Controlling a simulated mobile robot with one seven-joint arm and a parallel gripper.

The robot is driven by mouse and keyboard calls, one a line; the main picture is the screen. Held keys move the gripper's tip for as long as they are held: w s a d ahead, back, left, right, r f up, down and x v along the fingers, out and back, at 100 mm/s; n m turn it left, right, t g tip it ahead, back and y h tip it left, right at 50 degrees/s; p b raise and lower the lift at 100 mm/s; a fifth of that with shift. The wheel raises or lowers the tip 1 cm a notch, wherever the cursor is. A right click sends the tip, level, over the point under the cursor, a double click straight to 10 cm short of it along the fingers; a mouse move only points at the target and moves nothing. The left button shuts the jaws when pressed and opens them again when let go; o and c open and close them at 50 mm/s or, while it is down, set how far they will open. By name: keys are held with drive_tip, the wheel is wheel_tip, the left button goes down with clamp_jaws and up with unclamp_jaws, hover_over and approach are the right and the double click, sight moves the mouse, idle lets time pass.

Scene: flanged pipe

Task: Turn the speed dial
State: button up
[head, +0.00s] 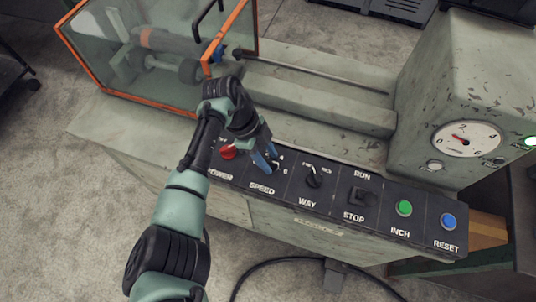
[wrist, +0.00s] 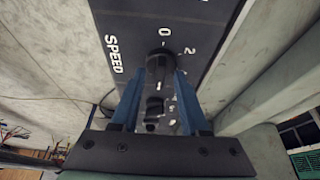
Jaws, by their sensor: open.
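The speed dial (wrist: 157,72) is a black knob on the dark panel, with the white word SPEED to its left and the numbers 0 and 2 beside it in the wrist view. My gripper (wrist: 157,85) is open, with its blue fingers on either side of the dial. I cannot tell whether they touch it. In the head view my gripper (head: 265,160) reaches down to the panel above the SPEED label, and its fingers mostly hide the dial. A small part of the numbering shows to their right. Which number the dial points to is unclear.
The red power knob (head: 228,152) is close on the left of my gripper. The way switch (head: 313,177), the run/stop switch (head: 361,198), the green inch button (head: 404,208) and the blue reset button (head: 448,221) lie to the right. An orange-framed guard (head: 236,22) stands behind.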

clamp_jaws()
